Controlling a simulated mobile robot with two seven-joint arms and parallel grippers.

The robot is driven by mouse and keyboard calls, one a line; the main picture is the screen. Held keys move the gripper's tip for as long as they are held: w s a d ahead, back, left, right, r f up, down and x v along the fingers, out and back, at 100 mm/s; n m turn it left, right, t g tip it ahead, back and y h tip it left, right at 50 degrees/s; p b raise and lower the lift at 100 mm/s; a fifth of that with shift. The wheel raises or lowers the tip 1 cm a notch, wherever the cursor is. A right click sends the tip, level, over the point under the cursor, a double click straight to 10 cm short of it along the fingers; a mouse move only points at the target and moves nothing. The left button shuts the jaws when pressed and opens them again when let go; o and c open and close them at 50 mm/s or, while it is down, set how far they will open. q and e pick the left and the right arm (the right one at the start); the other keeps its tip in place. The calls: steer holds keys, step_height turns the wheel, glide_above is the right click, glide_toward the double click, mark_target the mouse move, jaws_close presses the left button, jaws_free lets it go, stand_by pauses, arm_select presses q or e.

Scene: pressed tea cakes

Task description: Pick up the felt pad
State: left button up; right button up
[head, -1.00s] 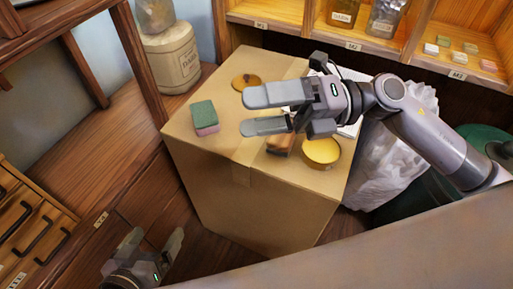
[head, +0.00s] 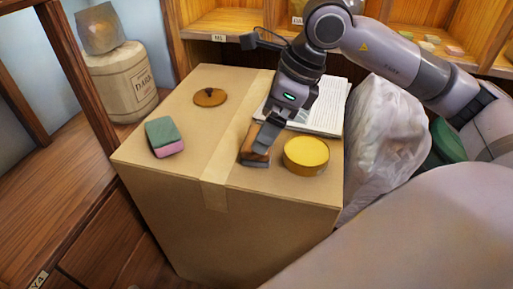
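A small brown wooden-looking block (head: 251,147), probably the felt pad, lies on top of the cardboard box (head: 210,160), just left of a round yellow tin. My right gripper (head: 259,146) reaches down from above onto this block, with a grey finger against it. The other finger is not clearly seen, and a grey edge shows low at the block's front. I cannot tell whether the fingers are closed on it. A green and pink two-layer block (head: 164,137), sponge-like, lies at the box's left, apart from the gripper. My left gripper is out of view.
The yellow tin (head: 306,155) stands close to the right gripper. A round brown lid-like disc (head: 210,97) lies toward the back. Papers (head: 325,108) lie behind the gripper. A white plastic bag (head: 385,135) stands right of the box. The box's left front is clear.

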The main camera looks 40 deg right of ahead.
steer(key=b+x, duration=0.1)
steer(key=x, duration=0.3)
steer(key=shift+s+f+b, duration=0.15)
steer(key=shift+b, duration=0.15)
steer(key=shift+a+f, duration=0.1)
steer(key=shift+f, duration=0.1)
steer(key=c, duration=0.7)
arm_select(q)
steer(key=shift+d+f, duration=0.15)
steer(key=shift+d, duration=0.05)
arm_select(e)
steer(key=shift+r, duration=0.1)
steer(key=shift+r, duration=0.4)
steer(key=r+p, duration=0.2)
steer(key=r, duration=0.2)
steer(key=shift+w+r, duration=0.2)
arm_select(q)
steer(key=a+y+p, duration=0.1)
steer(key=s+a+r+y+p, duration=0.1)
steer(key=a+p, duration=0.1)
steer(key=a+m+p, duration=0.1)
steer(key=p, duration=0.1)
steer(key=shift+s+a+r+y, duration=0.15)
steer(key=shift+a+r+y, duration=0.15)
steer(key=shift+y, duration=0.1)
arm_select(e)
step_height(320, 180, up, 15)
steer(key=shift+f, duration=0.1)
